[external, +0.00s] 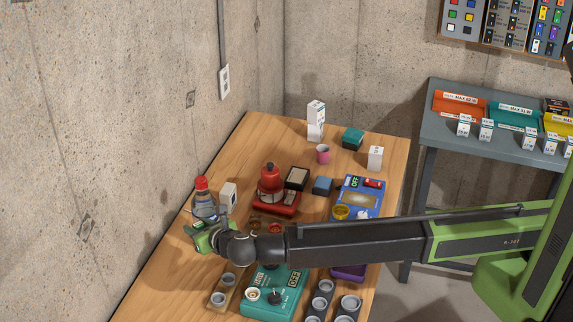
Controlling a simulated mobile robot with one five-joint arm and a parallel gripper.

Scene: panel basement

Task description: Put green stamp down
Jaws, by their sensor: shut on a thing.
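My gripper (208,232) is at the left edge of the wooden table, at the end of my arm reaching in from the right. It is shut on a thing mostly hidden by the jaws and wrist. A bright green part (201,243) shows there, which I take for the green stamp, though its outline is unclear. I cannot tell whether it touches the table. A clear bottle with a red cap (201,184) shows just above and behind my gripper.
The wooden table (228,150) holds a red stamp-like piece on a red base (271,190), a teal box with knobs (275,292), a blue panel (359,199) and several small boxes. Its far left part is bare. A grey shelf (440,128) with trays stands right.

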